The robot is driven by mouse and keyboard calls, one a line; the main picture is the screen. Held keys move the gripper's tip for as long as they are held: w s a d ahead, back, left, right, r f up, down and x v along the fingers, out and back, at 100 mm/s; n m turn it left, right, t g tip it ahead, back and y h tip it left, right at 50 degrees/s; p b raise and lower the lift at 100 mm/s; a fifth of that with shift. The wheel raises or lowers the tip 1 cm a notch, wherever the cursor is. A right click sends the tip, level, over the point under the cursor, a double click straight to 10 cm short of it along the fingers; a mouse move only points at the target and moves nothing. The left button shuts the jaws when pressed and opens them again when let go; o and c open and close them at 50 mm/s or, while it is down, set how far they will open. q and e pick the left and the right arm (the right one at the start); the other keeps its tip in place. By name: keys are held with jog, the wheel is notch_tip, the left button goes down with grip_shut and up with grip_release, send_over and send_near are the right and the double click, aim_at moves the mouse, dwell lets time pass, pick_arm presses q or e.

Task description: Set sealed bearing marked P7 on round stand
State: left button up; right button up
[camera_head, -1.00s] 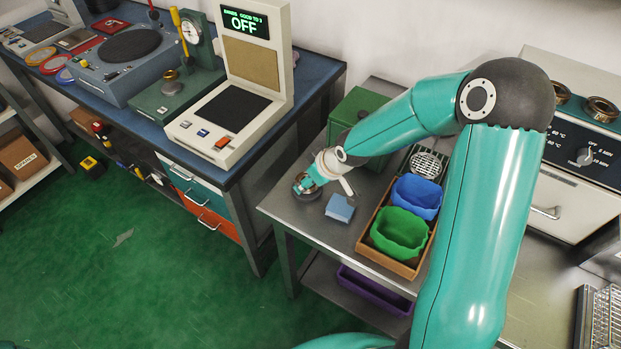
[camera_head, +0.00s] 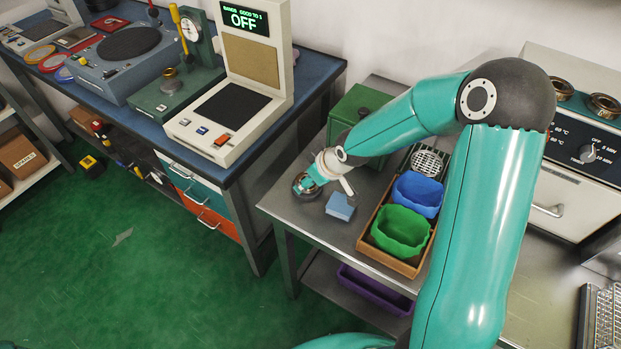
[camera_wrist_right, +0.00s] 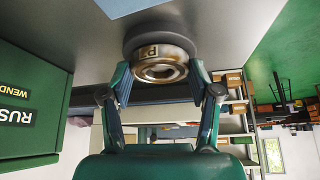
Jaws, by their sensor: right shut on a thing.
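The sealed bearing (camera_wrist_right: 160,66) is a shiny metal ring with a small label that reads P7, seen in the right wrist view. My right gripper (camera_wrist_right: 160,84) is shut on it, one finger on each side. The round stand (camera_wrist_right: 160,38) is a dark grey disc right against the bearing's far side in that view. The bearing looks in line with it; whether it bears fully on it I cannot tell. In the head view my right gripper (camera_head: 310,184) is at the bench's left end, over the stand (camera_head: 305,196), covering much of it. My left gripper is out of view.
A blue block (camera_head: 340,207) lies just right of the stand. Beyond it is a wooden tray (camera_head: 362,243) with a green bin (camera_head: 400,232) and a blue bin (camera_head: 418,195). A green box (camera_head: 358,108) stands behind. The bench's front-left edge is close.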

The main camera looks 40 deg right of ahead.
jog(key=shift+f, duration=0.1)
dwell(0.3)
jog(key=o, duration=1.2)
notch_tip(320, 180, up, 7)
jog(key=p, duration=0.6)
